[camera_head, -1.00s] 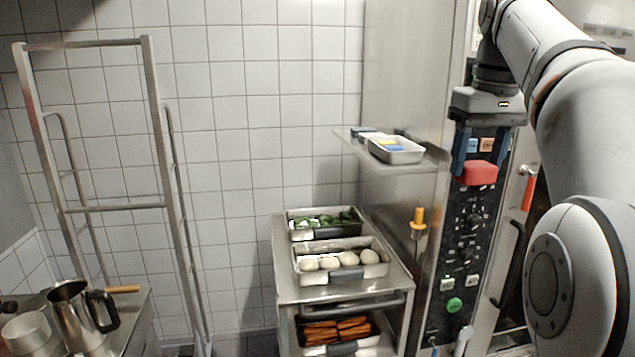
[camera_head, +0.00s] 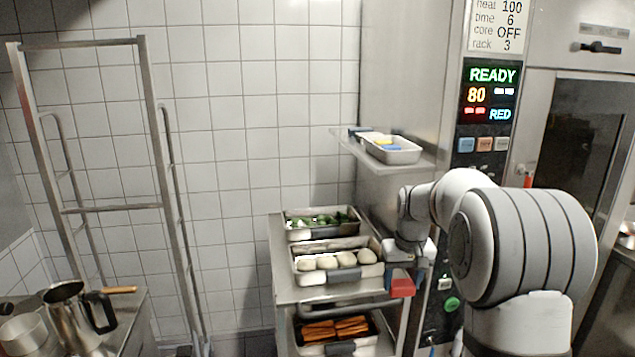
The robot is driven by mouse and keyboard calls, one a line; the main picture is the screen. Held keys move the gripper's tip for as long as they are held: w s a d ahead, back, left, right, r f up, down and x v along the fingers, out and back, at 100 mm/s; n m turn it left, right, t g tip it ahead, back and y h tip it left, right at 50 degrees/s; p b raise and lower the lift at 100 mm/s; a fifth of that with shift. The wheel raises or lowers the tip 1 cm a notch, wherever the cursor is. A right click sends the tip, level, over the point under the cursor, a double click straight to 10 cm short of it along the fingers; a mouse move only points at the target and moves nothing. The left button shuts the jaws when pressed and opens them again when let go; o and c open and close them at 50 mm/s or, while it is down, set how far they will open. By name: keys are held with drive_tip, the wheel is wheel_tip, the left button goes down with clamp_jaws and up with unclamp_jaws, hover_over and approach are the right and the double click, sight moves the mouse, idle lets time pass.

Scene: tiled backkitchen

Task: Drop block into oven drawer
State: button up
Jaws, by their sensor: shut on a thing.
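My gripper (camera_head: 403,274) is shut on a red block (camera_head: 402,288). It holds the block beside the right edge of the steel trolley, in front of the oven's side. The oven (camera_head: 540,130) stands at the right. Its display (camera_head: 491,90) reads READY, 80 and RED, and a card above it lists settings. The oven door has a dark window (camera_head: 577,150). I cannot pick out an oven drawer. My arm hides much of the oven's lower front and control panel.
The trolley (camera_head: 285,270) carries trays of green vegetables (camera_head: 320,220) and pale balls (camera_head: 338,262), with orange sticks (camera_head: 335,328) below. A side shelf (camera_head: 355,143) holds a tray (camera_head: 398,156) with blue and yellow pieces. A steel rack (camera_head: 110,209) and jug (camera_head: 70,315) stand left.

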drive_tip(key=s+a+f, duration=0.2)
drive_tip(key=f, duration=0.7)
drive_tip(key=s+a+f, duration=0.2)
drive_tip(key=f, duration=0.7)
drive_tip(key=shift+s+a+m, duration=0.15)
drive_tip(key=shift+a+m, duration=0.15)
drive_tip(key=shift+f, duration=0.1)
